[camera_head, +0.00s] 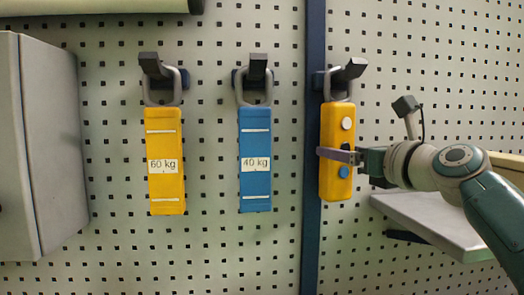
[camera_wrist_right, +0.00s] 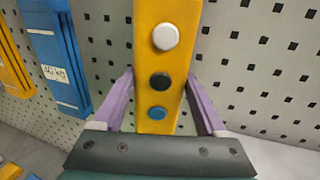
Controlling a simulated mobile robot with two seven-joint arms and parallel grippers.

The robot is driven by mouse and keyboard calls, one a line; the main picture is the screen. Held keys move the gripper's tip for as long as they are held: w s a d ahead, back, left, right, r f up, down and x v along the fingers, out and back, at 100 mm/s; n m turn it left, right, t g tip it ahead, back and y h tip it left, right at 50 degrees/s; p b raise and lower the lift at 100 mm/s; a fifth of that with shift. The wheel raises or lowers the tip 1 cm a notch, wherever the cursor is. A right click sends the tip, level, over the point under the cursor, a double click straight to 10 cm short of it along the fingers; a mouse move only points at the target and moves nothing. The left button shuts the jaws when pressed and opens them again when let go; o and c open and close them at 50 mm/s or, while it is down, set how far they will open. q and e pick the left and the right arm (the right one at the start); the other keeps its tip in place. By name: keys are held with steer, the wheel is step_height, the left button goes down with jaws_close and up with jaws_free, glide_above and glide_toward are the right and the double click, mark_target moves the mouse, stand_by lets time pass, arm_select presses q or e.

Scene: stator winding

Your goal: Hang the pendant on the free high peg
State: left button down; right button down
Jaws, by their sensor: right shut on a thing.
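The pendant (camera_head: 338,112) is a yellow box with white, dark and blue buttons and a grey loop on top. It hangs upright at the right peg (camera_head: 350,71), its loop seen around the peg; whether the peg bears its weight I cannot tell. My right gripper (camera_head: 335,155) is shut on the pendant's lower half, coming in from the right. In the right wrist view the purple fingers of the gripper (camera_wrist_right: 160,95) lie on both sides of the pendant (camera_wrist_right: 168,62). The pendant's top is out of that view. My left gripper is not in view.
A yellow 60 kg block (camera_head: 165,190) and a blue 40 kg block (camera_head: 255,190) hang from the left and middle pegs. A grey cabinet (camera_head: 45,140) stands at the left. A grey shelf (camera_head: 430,222) juts out below my right arm.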

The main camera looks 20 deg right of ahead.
steer(key=shift+r, duration=0.1)
jaws_free()
steer(key=shift+s+f, duration=0.1)
steer(key=shift+f, duration=0.1)
